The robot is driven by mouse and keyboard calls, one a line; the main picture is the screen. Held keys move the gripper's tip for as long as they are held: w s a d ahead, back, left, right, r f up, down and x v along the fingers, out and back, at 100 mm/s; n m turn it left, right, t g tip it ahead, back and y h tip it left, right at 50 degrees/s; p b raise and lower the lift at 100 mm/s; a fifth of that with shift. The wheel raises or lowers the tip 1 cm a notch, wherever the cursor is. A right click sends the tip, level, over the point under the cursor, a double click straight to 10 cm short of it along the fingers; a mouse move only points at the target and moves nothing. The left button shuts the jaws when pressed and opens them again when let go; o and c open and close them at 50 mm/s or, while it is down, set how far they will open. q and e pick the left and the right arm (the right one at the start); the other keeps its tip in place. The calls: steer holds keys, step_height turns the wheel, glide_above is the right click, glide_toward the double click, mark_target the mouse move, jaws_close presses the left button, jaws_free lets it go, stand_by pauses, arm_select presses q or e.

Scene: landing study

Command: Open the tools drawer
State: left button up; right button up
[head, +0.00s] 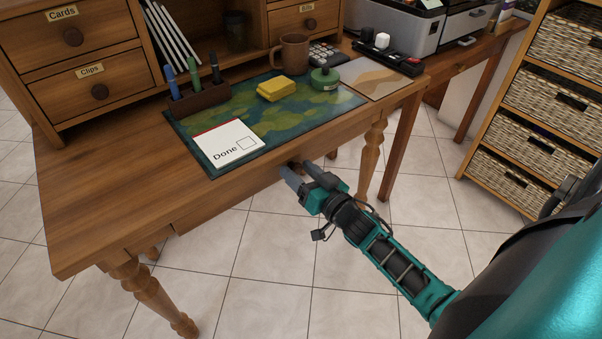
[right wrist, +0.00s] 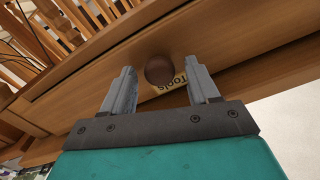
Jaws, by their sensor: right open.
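The tools drawer (right wrist: 105,78) is the wooden front under the desk top, with a label reading "Tools" (right wrist: 172,84) and a round dark knob (right wrist: 160,70). In the right wrist view the knob lies between the two fingers of my right gripper (right wrist: 163,88), which is open. Gaps show between the knob and both fingers. In the head view my right gripper (head: 303,177) is at the front edge of the desk, and the knob (head: 295,165) is partly hidden behind its fingers. The drawer looks shut. My left gripper is not in view.
The desk top (head: 95,190) holds a green mat (head: 195,150), a "Done" notepad (head: 228,143), a pen holder (head: 200,98), yellow sponge-like blocks (head: 277,89) and a mug (head: 292,52). A shelf with wicker baskets (head: 545,95) stands at the right. The tiled floor in front is clear.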

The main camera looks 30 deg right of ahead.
steer(key=shift+c, duration=0.4)
jaws_close()
